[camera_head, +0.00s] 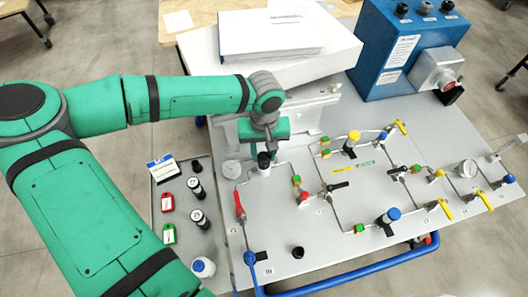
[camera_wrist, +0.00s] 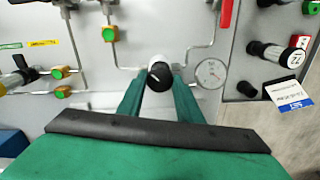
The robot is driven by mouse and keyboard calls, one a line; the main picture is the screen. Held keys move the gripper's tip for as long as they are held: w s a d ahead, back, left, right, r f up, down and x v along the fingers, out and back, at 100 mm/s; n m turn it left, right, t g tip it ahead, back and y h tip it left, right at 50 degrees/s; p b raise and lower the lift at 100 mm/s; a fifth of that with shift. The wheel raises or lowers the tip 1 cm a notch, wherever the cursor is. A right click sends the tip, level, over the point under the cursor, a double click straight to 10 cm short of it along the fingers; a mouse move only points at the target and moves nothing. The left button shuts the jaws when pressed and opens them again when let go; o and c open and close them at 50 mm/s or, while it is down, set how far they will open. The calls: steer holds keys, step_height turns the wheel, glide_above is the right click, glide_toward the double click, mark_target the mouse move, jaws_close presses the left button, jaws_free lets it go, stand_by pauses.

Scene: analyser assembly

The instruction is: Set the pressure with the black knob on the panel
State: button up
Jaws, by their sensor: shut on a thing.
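The black knob (camera_head: 264,158) stands on the grey panel (camera_head: 285,215) at its left part, on top of a white body joined to thin pipes. It also shows in the wrist view (camera_wrist: 159,72), with a white mark on its top. My gripper (camera_wrist: 159,82) has its two green fingers on either side of the knob, shut on it. In the head view my gripper (camera_head: 264,148) comes down on the knob from above. A round pressure gauge (camera_wrist: 211,73) sits just right of the knob in the wrist view; its needle is too small to read.
A red-handled valve (camera_head: 240,206) is near the knob. Pipes with green, yellow and blue fittings cover the panel's right. A side tray (camera_head: 185,238) holds vials, tags and a bottle (camera_head: 203,267). A white box with a binder (camera_head: 268,33) and a blue cabinet (camera_head: 385,48) stand behind.

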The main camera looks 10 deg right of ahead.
mark_target(264, 156)
steer(key=shift+w+m, duration=0.1)
steer(key=shift+m, duration=0.5)
steer(key=o, duration=1)
steer(key=shift+o, duration=0.2)
step_height(264, 156, up, 11)
steer(key=shift+f, duration=0.1)
